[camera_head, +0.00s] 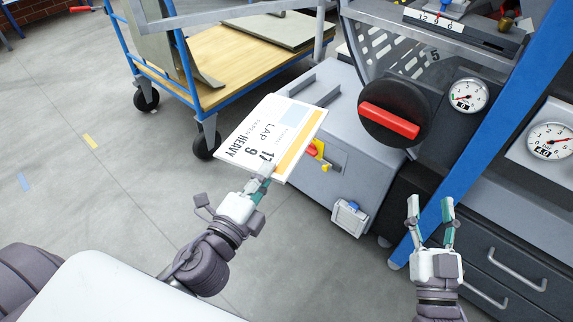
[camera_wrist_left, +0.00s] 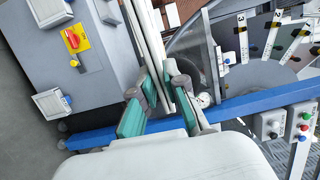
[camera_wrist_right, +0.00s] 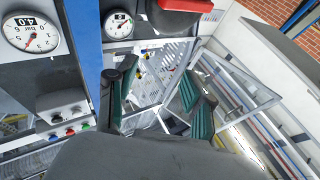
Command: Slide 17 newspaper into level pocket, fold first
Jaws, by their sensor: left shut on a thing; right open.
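The 17 newspaper (camera_head: 272,138) is a flat white piece with a blue patch, an orange stripe and the words LAP and HEAVY. It is held in the air in front of a grey cabinet. My left gripper (camera_head: 262,182) is shut on its near edge. In the left wrist view the newspaper (camera_wrist_left: 150,40) shows edge-on between the fingers (camera_wrist_left: 160,100). A dark wheel with numbered white tags (camera_wrist_left: 243,40) shows to its right; which pocket is level I cannot tell. My right gripper (camera_head: 431,208) is open and empty before the dark drawers; its fingers (camera_wrist_right: 160,98) are apart in the right wrist view.
A red-handled black knob (camera_head: 388,118) and a blue sloping post (camera_head: 480,130) stand near my right gripper. The grey cabinet (camera_head: 345,170) is behind the newspaper. A wooden-decked cart (camera_head: 235,70) stands at the back. A perforated guard (camera_wrist_right: 165,70) shows in the right wrist view.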

